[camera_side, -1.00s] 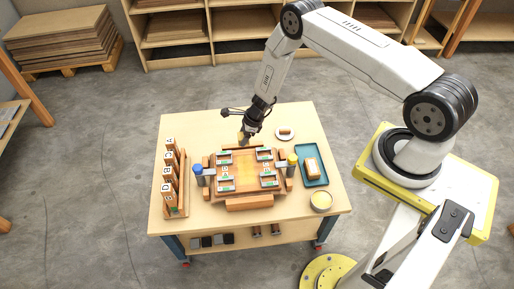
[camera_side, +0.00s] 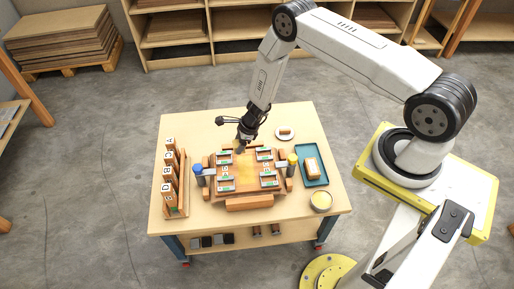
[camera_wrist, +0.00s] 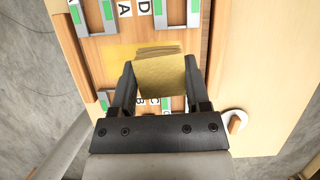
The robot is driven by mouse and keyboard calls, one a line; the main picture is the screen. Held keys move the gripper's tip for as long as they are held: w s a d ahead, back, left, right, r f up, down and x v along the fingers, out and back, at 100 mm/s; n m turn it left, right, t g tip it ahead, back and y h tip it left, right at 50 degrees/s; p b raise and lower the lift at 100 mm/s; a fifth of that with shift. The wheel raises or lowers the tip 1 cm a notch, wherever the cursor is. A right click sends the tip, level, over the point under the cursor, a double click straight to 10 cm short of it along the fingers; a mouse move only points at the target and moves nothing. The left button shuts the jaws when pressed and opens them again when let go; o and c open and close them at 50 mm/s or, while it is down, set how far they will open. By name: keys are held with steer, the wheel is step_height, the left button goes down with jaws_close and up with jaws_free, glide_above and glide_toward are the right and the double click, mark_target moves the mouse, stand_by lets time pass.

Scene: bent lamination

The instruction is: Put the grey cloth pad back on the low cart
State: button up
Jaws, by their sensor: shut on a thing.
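My gripper (camera_wrist: 160,72) is shut on a square mustard-yellow pad (camera_wrist: 162,78), which fills the space between its fingers in the wrist view. The pad looks yellow, and I cannot tell whether it is the grey cloth pad. In the side view my gripper (camera_side: 240,149) is low over the back edge of the wooden fixture (camera_side: 240,187); the pad is mostly hidden there. Several small grey and dark pads (camera_side: 207,241) lie on the lower shelf of the wheeled cart (camera_side: 280,237), under its tabletop.
A rack of lettered blocks (camera_side: 174,185) stands at the left. Blue-capped (camera_side: 198,172) and yellow-capped (camera_side: 292,163) cylinders flank the fixture. The table's back left is bare.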

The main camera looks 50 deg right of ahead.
steer(key=s+a+n, duration=0.2)
steer(key=s+a, duration=0.5)
steer(key=a, duration=0.3)
steer(key=s+a+n+g, duration=0.1)
steer(key=s+a+n, duration=0.1)
steer(key=s+a, duration=0.5)
steer(key=a, duration=0.3)
steer(key=shift+s+f+y, duration=0.15)
steer(key=shift+f+y, duration=0.2)
steer(key=shift+y, duration=0.05)
steer(key=shift+a, duration=0.15)
glide_above(196, 221)
steer(key=d, duration=0.1)
steer(key=shift+s+d+f, duration=0.1)
steer(key=shift+s+f, duration=0.05)
steer(key=shift+f, duration=1.4)
steer(key=shift+s+f, duration=0.15)
steer(key=shift+f, duration=1.35)
steer(key=shift+s+d+f, duration=0.1)
steer(key=shift+s+f, duration=0.05)
steer(key=shift+f, duration=1.4)
steer(key=shift+f, duration=0.1)
steer(key=shift+w+a+f, duration=0.1)
steer(key=shift+w+f, duration=0.1)
steer(key=shift+f, duration=1.6)
steer(key=shift+f, duration=0.2)
